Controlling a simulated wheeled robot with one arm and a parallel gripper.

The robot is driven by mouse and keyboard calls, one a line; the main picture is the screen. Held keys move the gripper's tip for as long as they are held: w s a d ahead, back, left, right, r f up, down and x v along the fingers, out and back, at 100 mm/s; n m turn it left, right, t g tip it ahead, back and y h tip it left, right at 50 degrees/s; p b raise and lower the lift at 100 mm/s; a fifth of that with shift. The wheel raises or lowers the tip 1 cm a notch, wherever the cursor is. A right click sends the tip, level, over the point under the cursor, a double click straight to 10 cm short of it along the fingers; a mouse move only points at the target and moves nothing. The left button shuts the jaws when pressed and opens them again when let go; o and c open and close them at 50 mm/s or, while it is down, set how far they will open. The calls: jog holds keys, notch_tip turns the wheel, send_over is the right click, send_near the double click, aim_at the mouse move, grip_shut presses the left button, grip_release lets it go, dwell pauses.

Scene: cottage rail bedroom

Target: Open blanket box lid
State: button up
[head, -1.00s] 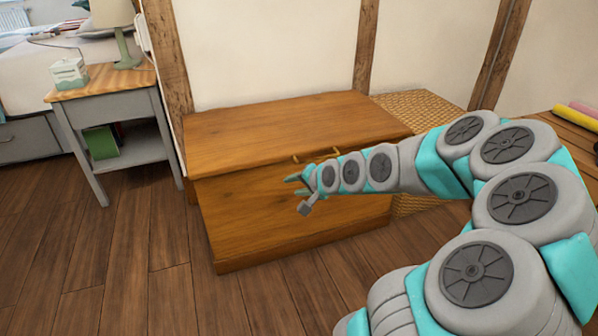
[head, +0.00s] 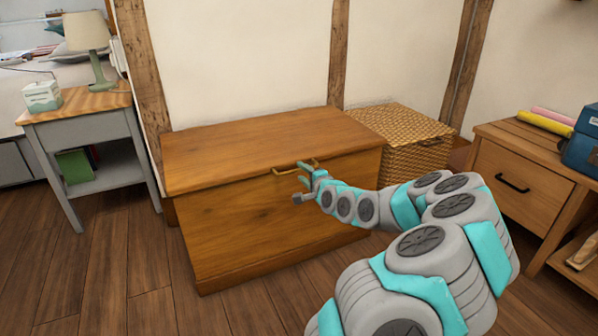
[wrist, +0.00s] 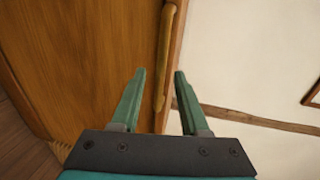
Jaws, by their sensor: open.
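The wooden blanket box (head: 245,235) stands against the wall in the head view. Its lid (head: 255,143) is shut. A tan bar handle (head: 285,172) runs along the lid's front edge; the fingers partly cover it. My gripper (head: 302,173) is open at the right part of this handle. In the wrist view, the handle (wrist: 165,55) lies ahead of my gripper (wrist: 160,74), and its lower end reaches into the gap between the two green fingers. I cannot tell whether either finger touches it. The box's wooden surface (wrist: 95,60) fills the left of that view.
A wicker basket (head: 415,155) stands right of the box. A wooden cabinet (head: 520,180) is further right, and a grey nightstand (head: 85,120) with a lamp (head: 90,45) stands left. The floor (head: 110,260) at the front left is clear.

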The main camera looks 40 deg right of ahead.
jog(key=shift+x, duration=1.4)
jog(key=shift+c, duration=0.2)
jog(key=shift+a, duration=0.1)
grip_shut()
